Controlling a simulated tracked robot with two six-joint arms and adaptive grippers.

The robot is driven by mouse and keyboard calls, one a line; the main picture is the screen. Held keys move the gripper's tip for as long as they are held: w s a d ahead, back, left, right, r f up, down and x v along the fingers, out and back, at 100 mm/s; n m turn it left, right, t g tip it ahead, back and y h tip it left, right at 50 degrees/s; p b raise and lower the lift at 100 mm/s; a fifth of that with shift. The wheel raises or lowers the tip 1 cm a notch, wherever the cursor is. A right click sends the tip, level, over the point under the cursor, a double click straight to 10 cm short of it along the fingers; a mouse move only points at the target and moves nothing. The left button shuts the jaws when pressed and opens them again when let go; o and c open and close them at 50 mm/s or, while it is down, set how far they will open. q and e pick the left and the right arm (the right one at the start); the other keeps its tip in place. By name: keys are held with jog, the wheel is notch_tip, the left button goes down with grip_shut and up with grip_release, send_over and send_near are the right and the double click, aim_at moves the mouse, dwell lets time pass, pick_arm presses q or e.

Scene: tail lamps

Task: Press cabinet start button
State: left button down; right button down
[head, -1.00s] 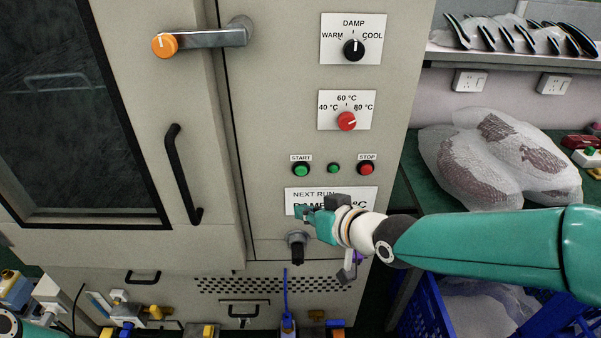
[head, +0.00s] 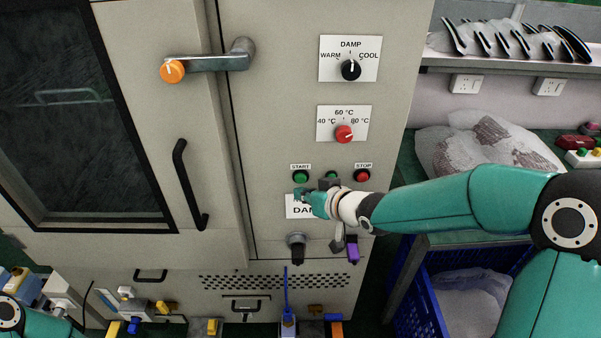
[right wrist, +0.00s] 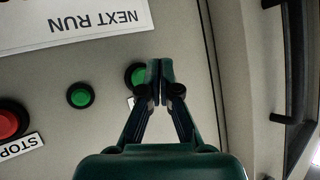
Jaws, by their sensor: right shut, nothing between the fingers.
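The green START button (head: 300,177) sits on the beige cabinet's front panel under its START label. My right gripper (head: 299,194) comes in from the right, its tips just below that button in the head view. In the right wrist view, where the panel appears upside down, the right gripper (right wrist: 160,68) is shut and empty. Its fingertips overlap the right edge of the green START button (right wrist: 136,76) there. I cannot tell whether they touch it. My left gripper is not in view.
A small green light (head: 331,175) and the red STOP button (head: 362,176) are right of START. Above are a red knob (head: 344,133) and a black knob (head: 351,69). A black door handle (head: 189,185) is to the left. A grey fixture (head: 297,244) sticks out below.

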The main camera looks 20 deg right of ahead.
jog(key=shift+w+d, duration=0.15)
jog(key=shift+w, duration=0.35)
jog(key=shift+w+p, duration=0.1)
jog(key=shift+p, duration=0.2)
dwell(0.9)
jog(key=shift+w+d, duration=0.15)
jog(key=shift+w, duration=0.15)
jog(key=shift+w+d+r+p, duration=0.1)
jog(key=shift+w+p, duration=0.35)
jog(key=shift+p, duration=0.1)
dwell(0.5)
dwell(0.4)
jog(key=shift+s+a+b, duration=0.25)
jog(key=shift+s+b, duration=0.5)
jog(key=shift+s, duration=0.15)
